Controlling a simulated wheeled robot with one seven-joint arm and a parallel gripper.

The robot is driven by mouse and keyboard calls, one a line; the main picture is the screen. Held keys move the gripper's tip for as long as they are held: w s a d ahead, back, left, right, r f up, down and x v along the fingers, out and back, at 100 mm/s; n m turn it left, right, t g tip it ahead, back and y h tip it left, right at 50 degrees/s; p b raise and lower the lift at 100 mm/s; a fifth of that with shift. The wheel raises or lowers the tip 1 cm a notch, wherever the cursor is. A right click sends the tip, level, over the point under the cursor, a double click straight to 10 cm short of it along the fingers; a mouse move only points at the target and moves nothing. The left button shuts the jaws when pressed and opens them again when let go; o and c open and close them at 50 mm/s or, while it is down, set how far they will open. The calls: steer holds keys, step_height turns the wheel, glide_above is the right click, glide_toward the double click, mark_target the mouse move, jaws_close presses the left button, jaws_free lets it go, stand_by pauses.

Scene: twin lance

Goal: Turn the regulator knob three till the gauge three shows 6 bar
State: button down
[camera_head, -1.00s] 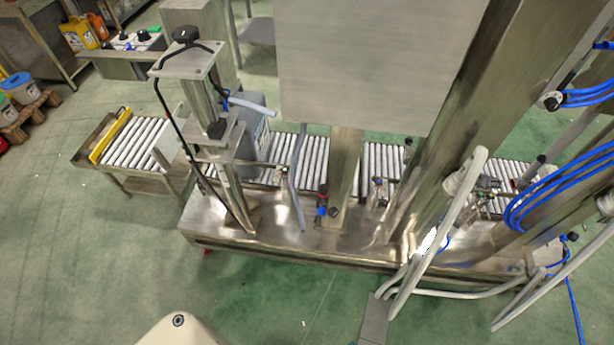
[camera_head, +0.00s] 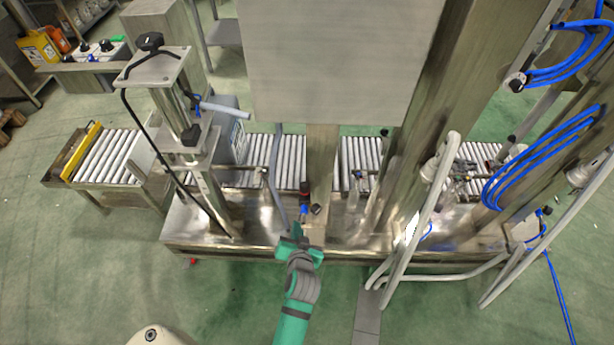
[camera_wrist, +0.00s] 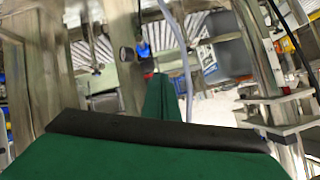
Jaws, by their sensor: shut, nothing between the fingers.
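A small regulator with a blue part (camera_head: 303,209) sits at the front of the steel machine bed, below the grey cabinet. A small round dark gauge (camera_head: 316,210) is beside it. In the wrist view the blue part (camera_wrist: 143,49) and the round gauge (camera_wrist: 126,54) show just beyond my finger. I cannot read the gauge, and no number marks which regulator this is. My green gripper (camera_head: 297,231) is shut and empty, just in front of and below the regulator, seemingly apart from it. In the wrist view the green finger (camera_wrist: 161,98) points toward it.
A grey hose (camera_head: 274,185) hangs close left of the regulator. A steel post (camera_head: 320,165) stands behind it. Grey pipes (camera_head: 432,205) and blue hose coils (camera_head: 540,160) are at the right. The green floor in front is clear.

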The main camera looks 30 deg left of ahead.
steer(key=w+a+r+n+g, duration=0.1)
steer(key=w+a+n+g, duration=0.2)
steer(key=w+a, duration=0.3)
steer(key=n+g+h, duration=0.5)
steer(key=n, duration=0.1)
glide_toward(305, 187)
steer(key=d+x, duration=0.1)
steer(key=x, duration=0.6)
steer(key=shift+s+d+f, duration=0.25)
steer(key=shift+s+d, duration=0.15)
steer(key=shift+s, duration=0.1)
steer(key=shift+w+a, duration=0.1)
steer(key=shift+a, duration=0.1)
steer(key=shift+w, duration=0.1)
steer(key=shift+d, duration=0.15)
stand_by(0.3)
steer(key=shift+s+d+r, duration=0.15)
steer(key=shift+s+d, duration=0.05)
steer(key=shift+d, duration=0.05)
